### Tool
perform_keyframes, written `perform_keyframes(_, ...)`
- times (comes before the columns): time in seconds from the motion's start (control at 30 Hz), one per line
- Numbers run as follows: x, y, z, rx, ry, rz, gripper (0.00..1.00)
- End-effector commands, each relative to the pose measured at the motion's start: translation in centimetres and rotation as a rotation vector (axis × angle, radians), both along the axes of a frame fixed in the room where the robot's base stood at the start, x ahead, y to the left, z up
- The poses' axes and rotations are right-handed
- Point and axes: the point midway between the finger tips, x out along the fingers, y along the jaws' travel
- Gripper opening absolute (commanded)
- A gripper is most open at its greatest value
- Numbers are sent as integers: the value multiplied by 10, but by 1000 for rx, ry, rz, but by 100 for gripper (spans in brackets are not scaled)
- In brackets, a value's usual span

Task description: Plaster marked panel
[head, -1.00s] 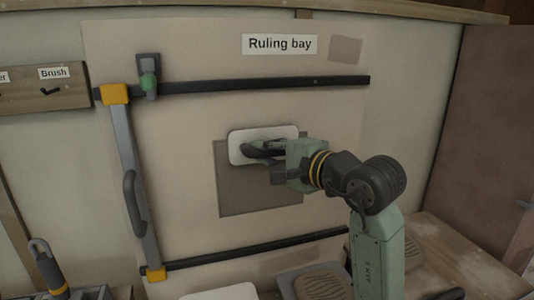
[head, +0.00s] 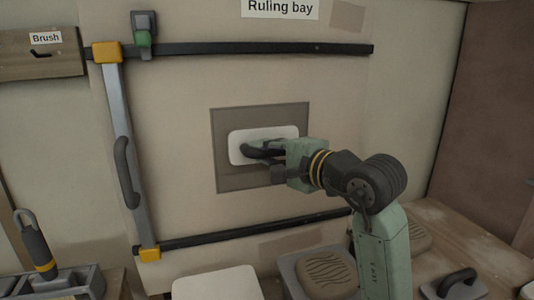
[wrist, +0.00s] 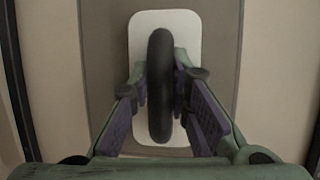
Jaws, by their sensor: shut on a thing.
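The marked panel (head: 235,182) is a dark grey-brown square on the pale wall board, under the "Ruling bay" sign (head: 280,9). A float with a white rectangular plate (head: 237,148) and a black handle lies over the panel's middle, its face towards the wall. I cannot tell whether it touches. My gripper (head: 268,152) is shut on the float's handle. In the wrist view, the fingers of my gripper (wrist: 162,105) stand on both sides of the black handle (wrist: 160,65), with the white plate (wrist: 185,24) behind it. The panel surface under the plate is hidden.
Black rails (head: 250,48) run above and below the panel. Below are a ribbed pad (head: 328,275), a white board (head: 215,284) and a black-handled tool (head: 457,282).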

Motion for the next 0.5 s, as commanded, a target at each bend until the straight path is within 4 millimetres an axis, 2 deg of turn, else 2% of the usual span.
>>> perform_keyframes(0.03, 1, 0, -9, 0, 0, 0, 0)
perform_keyframes(0.1, 1, 0, -14, 0, 0, 0, 0)
perform_keyframes(0.33, 2, 1, -19, 0, 1, 1, 0)
perform_keyframes(0.5, 1, 1, -33, -1, 2, 0, 0)
